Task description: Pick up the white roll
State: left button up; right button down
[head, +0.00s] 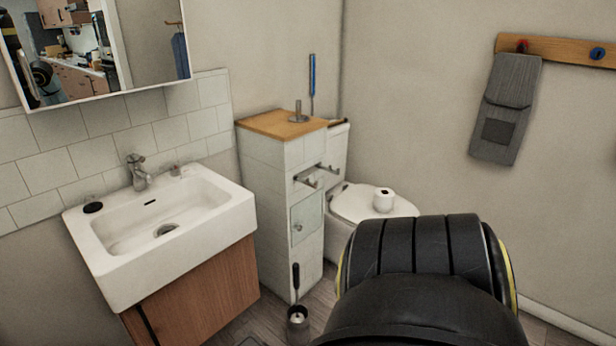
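The white roll (384,199) stands upright on the closed lid of the white toilet (350,205), right of the middle of the head view. The dark hole of its core shows at the top. A large black rounded part of my own arm fills the lower right of the view, in front of the toilet, and hides the toilet's lower right side. Neither of my grippers shows in this view, and no gripper is seen touching the roll.
A tiled pillar with a wooden top (270,123) stands left of the toilet, with metal holders on its side. A toilet brush (297,318) stands on the floor. A white sink (120,262) is at left. A grey towel (506,108) hangs at right.

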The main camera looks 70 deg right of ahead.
aim_at(384, 198)
jog(key=z, duration=2.85)
